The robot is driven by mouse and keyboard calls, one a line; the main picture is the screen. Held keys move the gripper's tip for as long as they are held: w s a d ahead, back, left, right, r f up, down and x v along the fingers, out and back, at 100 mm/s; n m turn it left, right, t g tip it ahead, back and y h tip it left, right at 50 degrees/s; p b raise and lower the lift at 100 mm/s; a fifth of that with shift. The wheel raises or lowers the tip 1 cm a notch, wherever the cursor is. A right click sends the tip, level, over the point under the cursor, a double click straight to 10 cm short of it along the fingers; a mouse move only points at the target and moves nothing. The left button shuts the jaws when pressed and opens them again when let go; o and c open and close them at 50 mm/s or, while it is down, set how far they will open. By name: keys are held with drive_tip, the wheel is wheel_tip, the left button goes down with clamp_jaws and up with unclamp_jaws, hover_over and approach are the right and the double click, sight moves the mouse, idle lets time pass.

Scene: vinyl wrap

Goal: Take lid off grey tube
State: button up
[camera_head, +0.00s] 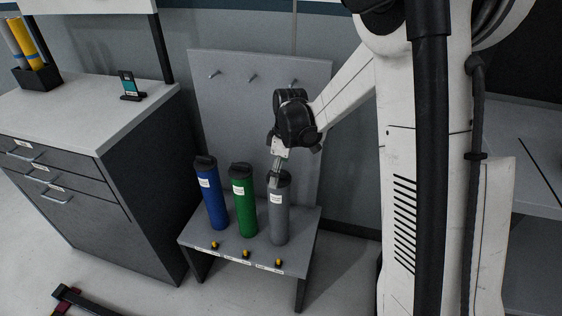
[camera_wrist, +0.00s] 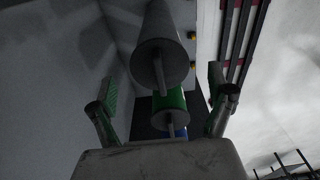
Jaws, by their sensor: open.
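The grey tube (camera_head: 278,218) stands upright at the right of the row on a low grey bench. Its dark lid (camera_head: 279,179) is on its top end. In the wrist view the lid (camera_wrist: 172,63) faces me, with a bar-like handle (camera_wrist: 158,76) across it, and the grey tube body (camera_wrist: 160,18) lies behind it. My gripper (camera_head: 279,166) is just above the lid in the head view. In the wrist view its two fingers (camera_wrist: 163,88) are spread wide, one on each side of the handle, with nothing held. Whether a finger touches the lid I cannot tell.
A green tube (camera_head: 243,205) and a blue tube (camera_head: 210,200) stand left of the grey one on the bench (camera_head: 225,246). Small yellow-and-black parts (camera_head: 246,253) lie along its front edge. A pegboard-like panel (camera_head: 232,100) is behind. A drawer cabinet (camera_head: 140,170) stands left.

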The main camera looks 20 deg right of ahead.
drive_tip(key=shift+a+f, duration=0.1)
drive_tip(key=shift+f, duration=0.9)
drive_tip(key=c, duration=1.2)
drive_tip(key=shift+c, duration=0.3)
drive_tip(key=shift+r, duration=0.2)
drive_tip(key=shift+r+p, duration=0.65)
drive_tip(key=shift+r, duration=0.7)
